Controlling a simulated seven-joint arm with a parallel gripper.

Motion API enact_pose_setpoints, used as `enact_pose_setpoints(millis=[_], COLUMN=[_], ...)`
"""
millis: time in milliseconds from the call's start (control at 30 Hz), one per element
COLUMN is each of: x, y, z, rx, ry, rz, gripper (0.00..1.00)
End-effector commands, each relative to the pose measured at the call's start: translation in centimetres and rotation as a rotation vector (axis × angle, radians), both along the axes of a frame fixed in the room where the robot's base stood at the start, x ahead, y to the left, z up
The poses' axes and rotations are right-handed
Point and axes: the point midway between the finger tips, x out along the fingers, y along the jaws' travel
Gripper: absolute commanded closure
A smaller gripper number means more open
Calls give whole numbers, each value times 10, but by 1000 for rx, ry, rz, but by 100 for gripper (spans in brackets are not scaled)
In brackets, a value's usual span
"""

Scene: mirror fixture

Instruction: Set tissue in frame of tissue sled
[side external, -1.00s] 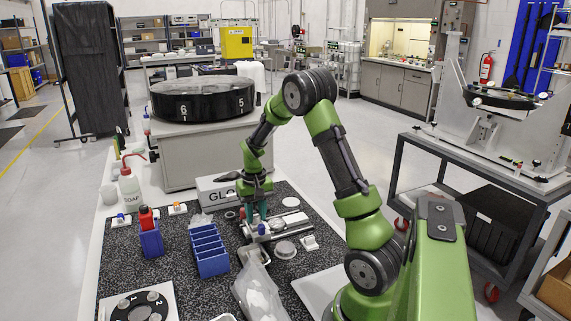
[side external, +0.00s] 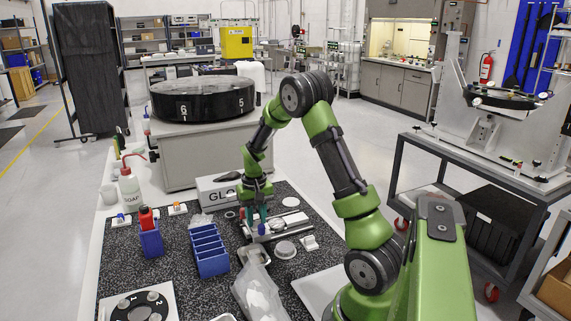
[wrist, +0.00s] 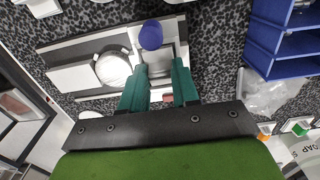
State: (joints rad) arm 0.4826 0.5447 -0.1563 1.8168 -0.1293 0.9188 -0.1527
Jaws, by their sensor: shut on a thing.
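The tissue sled (side external: 277,228) is a pale metal fixture with a long bar on the speckled mat. In the wrist view the sled (wrist: 90,50) lies beyond my fingers, with a round metal disc and a blue knob (wrist: 151,36). My gripper (side external: 258,219) points down over the sled's left end. In the wrist view its two teal fingers (wrist: 158,82) stand apart around a pale piece, which appears to be the tissue (wrist: 158,71). The fingers partly hide it, and I cannot tell whether it touches the frame.
A blue slotted rack (side external: 209,250) and a clear plastic bag (side external: 260,291) stand in front. A red-capped bottle in a blue holder (side external: 151,239) is at left. A white box (side external: 213,191) lies behind my gripper.

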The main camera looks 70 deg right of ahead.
Motion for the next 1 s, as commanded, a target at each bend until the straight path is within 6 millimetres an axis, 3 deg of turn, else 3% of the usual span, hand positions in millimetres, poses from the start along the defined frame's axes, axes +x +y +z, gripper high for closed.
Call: enact_pose_setpoints(millis=[233,267,433,633,767,1000], x=[0,0,0,0,0,0], y=[0,0,0,0,0,0], z=[0,0,0,0,0,0], rx=[0,0,0,0,0,0], ry=[0,0,0,0,0,0], rz=[0,0,0,0,0,0], gripper=[98,65,40,40,20,19])
